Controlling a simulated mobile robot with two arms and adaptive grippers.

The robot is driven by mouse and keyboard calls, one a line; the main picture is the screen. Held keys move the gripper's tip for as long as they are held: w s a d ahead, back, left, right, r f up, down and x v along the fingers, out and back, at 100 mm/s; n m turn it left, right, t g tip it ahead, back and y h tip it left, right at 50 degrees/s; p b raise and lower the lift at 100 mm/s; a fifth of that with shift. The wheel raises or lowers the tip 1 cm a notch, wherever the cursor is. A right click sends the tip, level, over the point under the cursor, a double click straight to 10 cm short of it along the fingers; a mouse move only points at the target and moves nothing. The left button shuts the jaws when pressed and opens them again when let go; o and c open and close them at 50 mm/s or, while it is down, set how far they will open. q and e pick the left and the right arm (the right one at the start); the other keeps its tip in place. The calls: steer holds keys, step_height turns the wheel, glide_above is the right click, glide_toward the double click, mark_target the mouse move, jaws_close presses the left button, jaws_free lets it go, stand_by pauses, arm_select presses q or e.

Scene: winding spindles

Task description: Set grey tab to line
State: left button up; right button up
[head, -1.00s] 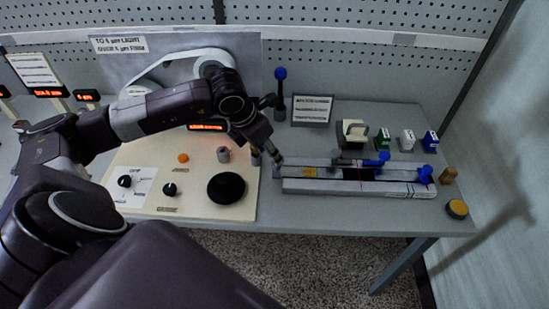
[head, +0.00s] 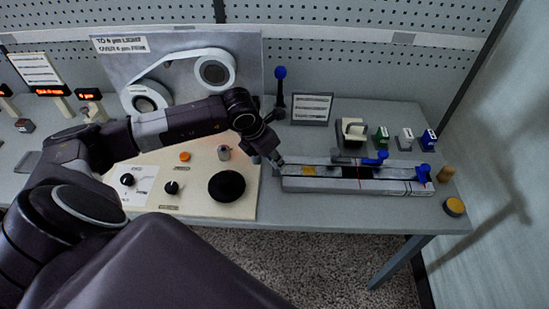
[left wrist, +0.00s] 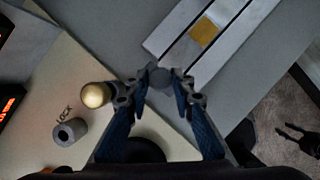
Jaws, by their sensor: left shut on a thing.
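My left gripper (left wrist: 161,80) is shut on a small dark grey round piece (left wrist: 160,77), which shows between its fingertips in the left wrist view. I cannot tell for certain whether this piece is the grey tab. In the head view the left gripper (head: 277,161) is at the left end of the long grey grooved block (head: 330,185). The block carries a yellow patch (head: 309,171), which also shows in the left wrist view (left wrist: 204,32). I cannot make out the line for the tab.
A cream panel (head: 205,204) with a black disc (head: 227,186), knobs and a grey cylinder (head: 224,153) lies left of the block. Small coloured holders (head: 382,138) stand behind. The bench front right of the panel is clear.

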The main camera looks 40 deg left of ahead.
arm_select(q)
jaws_close()
steer(key=shift+w+d+f+b, duration=0.1)
steer(key=shift+w+d+b, duration=0.15)
steer(key=shift+d+b, duration=0.15)
steer(key=w+d+b, duration=0.2)
steer(key=d, duration=0.1)
steer(key=shift+b, duration=0.3)
steer(key=shift+w+d, duration=0.15)
steer(key=shift+d, duration=0.25)
steer(key=shift+r, duration=0.2)
steer(key=o, duration=1)
jaws_free()
steer(key=shift+d, duration=0.1)
